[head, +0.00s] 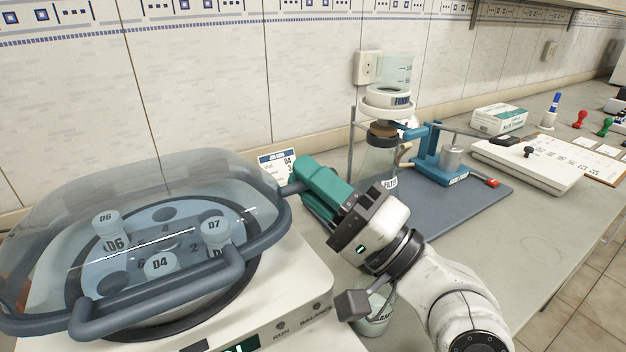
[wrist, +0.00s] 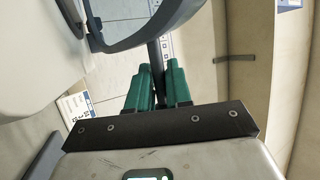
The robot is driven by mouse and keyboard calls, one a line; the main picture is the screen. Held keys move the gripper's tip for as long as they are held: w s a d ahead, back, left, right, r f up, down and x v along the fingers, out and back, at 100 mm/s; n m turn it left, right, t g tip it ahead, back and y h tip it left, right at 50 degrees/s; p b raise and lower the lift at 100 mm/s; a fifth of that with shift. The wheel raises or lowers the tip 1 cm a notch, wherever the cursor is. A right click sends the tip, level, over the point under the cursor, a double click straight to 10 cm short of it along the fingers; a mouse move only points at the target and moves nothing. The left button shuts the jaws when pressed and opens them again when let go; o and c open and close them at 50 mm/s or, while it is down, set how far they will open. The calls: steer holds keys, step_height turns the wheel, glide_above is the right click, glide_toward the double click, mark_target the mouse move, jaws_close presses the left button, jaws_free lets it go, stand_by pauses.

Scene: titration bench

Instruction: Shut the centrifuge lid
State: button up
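The centrifuge lid (head: 262,238) is a clear dome with a thick grey rim and a front handle bar. It stands over the rotor at a slant, and I see tubes marked D6 (head: 108,232), D4 (head: 160,264) and D7 (head: 215,230) through it. My gripper (head: 305,170) is at the lid's right corner. In the wrist view, its green fingers (wrist: 158,75) are close together, with a dark bar from the lid rim (wrist: 150,32) running between them. The fingers look shut on this bar, though their contact faces are hidden.
The white centrifuge body (head: 305,275) stands at the left by the tiled wall. A label card (head: 272,160) stands behind my gripper. A filter stand with a flask (head: 380,158) is close on the right, on a grey mat (head: 485,205). A jar (head: 375,318) sits under my arm.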

steer(key=o, duration=0.3)
steer(key=shift+o, duration=0.2)
steer(key=s+d+f+b, duration=0.1)
steer(key=s+d, duration=0.6)
steer(key=d, duration=0.5)
steer(key=shift+s+d+f, duration=0.2)
steer(key=shift+s+d, duration=0.05)
steer(key=shift+c, duration=0.3)
